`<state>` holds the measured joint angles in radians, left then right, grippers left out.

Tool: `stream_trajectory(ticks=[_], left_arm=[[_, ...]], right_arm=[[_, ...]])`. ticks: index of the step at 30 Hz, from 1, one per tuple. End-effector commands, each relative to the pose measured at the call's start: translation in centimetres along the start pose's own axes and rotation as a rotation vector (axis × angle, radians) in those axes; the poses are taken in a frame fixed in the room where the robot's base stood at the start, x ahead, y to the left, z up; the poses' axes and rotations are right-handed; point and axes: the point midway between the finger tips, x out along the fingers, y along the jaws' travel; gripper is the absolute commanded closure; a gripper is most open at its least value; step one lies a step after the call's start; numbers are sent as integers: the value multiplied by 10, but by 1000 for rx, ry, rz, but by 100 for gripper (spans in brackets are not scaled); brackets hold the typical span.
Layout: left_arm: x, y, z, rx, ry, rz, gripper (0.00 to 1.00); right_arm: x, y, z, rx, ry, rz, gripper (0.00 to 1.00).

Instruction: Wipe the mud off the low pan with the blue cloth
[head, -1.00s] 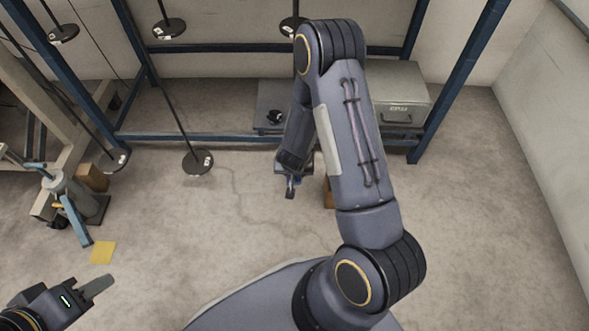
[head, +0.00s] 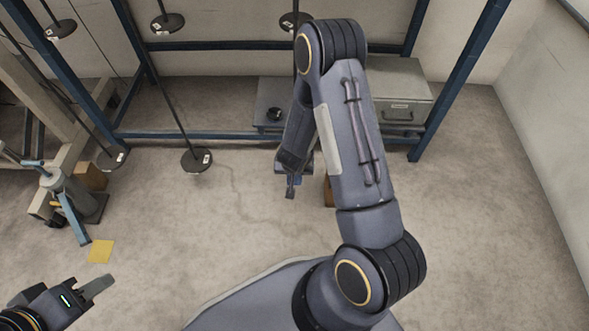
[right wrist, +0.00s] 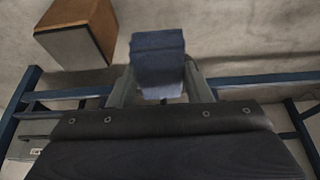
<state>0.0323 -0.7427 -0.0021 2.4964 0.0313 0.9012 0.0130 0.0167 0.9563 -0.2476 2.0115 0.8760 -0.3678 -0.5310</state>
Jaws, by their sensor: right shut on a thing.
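My right gripper (right wrist: 158,88) is shut on the blue cloth (right wrist: 158,52), which hangs folded between its fingers in the right wrist view. In the head view this gripper (head: 291,187) is partly hidden by my right arm, with a bit of blue cloth beside it. Dark round pans hang on thin rods; one (head: 196,160) hangs low left of the right gripper, and another (head: 111,160) hangs farther left. I cannot tell which is the low pan, and no mud can be made out. My left gripper (head: 103,286) is at the lower left, apart from the pans; its opening is unclear.
A blue steel frame (head: 230,138) spans the back. A grey metal box (head: 400,100) stands at its right. A brown block (right wrist: 75,35) is near the right gripper. A yellow square (head: 100,251) lies on the floor. The middle floor is mostly clear.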

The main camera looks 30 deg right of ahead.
Motion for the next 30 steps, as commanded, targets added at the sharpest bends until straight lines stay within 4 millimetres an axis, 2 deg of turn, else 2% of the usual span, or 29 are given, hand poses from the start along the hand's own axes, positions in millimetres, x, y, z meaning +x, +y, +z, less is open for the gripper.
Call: stream_trajectory(ticks=[30], left_arm=[[6, -3, 3, 0, 0, 0, 64]], right_arm=[[10, 0, 4, -1, 0, 0, 74]])
